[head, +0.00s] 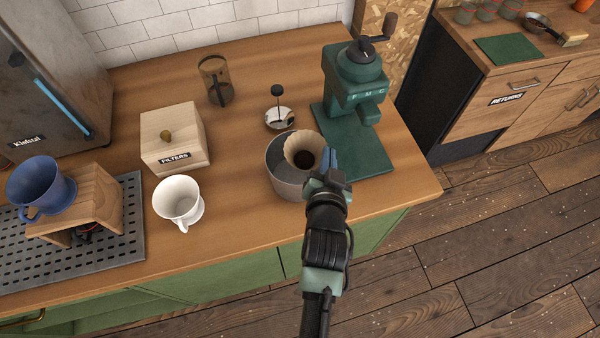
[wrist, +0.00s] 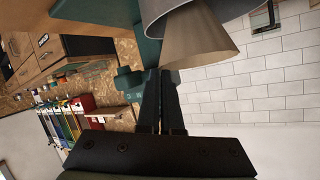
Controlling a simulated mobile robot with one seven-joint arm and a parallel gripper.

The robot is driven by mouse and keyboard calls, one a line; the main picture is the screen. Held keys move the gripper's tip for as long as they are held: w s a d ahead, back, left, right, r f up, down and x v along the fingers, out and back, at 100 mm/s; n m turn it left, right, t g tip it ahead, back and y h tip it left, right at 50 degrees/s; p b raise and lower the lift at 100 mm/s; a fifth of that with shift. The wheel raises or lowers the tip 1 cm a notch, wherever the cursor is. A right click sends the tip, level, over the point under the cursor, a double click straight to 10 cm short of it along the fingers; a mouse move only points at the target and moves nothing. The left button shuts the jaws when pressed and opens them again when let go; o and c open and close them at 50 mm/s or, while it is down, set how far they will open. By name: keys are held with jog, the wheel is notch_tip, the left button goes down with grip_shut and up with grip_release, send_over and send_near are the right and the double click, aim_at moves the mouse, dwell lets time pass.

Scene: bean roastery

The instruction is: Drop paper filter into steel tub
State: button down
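The brown paper filter (head: 292,149), with dark grounds inside, is at the mouth of the grey steel tub (head: 288,184). I cannot tell whether it touches the tub's wall. My gripper (head: 329,162) is at the tub's right side, with its fingers at the filter's right edge. In the wrist view, the fingers (wrist: 160,74) lie close together and meet the edge of the filter (wrist: 203,45), pinching it. The tub (wrist: 162,12) shows as a grey curved wall at the top. The lower part of the filter is hidden in the head view.
A green grinder (head: 357,75) on a green base stands right behind the tub. A plunger (head: 279,113) is behind it. A white cup (head: 179,199), a wooden filter box (head: 174,138) and a blue dripper (head: 40,187) on a stand are left. Counter between cup and tub is clear.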

jog(key=shift+f, duration=0.2)
jog(key=c, duration=1)
grip_release()
jog(key=d+b+v, duration=0.1)
jog(key=b+v, duration=0.1)
jog(key=v, duration=1.1)
jog(key=shift+a, duration=0.5)
